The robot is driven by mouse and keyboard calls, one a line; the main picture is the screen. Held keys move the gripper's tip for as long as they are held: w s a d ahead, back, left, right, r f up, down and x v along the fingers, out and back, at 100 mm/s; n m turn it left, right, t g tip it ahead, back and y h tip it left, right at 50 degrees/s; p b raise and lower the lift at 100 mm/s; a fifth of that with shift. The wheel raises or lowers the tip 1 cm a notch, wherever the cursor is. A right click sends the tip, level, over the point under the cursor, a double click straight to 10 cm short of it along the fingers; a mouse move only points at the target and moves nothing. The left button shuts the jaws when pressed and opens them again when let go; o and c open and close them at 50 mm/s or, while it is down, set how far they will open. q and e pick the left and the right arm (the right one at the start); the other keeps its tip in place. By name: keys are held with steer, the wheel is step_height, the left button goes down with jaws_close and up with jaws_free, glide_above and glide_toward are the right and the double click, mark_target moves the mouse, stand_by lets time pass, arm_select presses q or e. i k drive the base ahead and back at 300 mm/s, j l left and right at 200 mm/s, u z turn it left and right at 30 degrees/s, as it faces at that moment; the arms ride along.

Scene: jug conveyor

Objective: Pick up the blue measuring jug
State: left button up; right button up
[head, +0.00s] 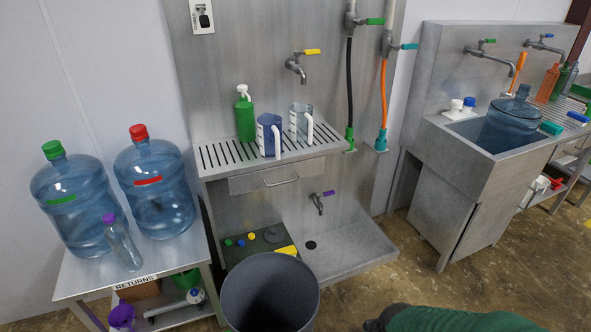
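The blue measuring jug (268,137) stands upright on the slotted shelf (217,158) of the steel wall station, near the shelf's front edge. Its white handle is at its front right side, and pale scale marks show on its left side. A clear grey measuring jug (299,121) with a white handle stands close to its right. A green pump bottle (244,115) stands to its left and a little behind. Neither of my grippers is in view, and nothing is holding the jug.
A tap with a yellow handle (312,51) is above the shelf. A drawer (277,178) is below it. A large dark bin (270,284) stands on the floor in front. Big water bottles (153,188) stand on the returns table (84,274) at left. A sink (474,137) is at right.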

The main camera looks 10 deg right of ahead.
mark_target(270, 126)
steer(key=u, duration=0.45)
steer(key=i+l+u, duration=0.1)
steer(key=l+u, duration=0.3)
steer(key=i+l+u, duration=0.1)
steer(key=u, duration=0.3)
steer(key=l+u, duration=0.75)
steer(key=k, duration=0.05)
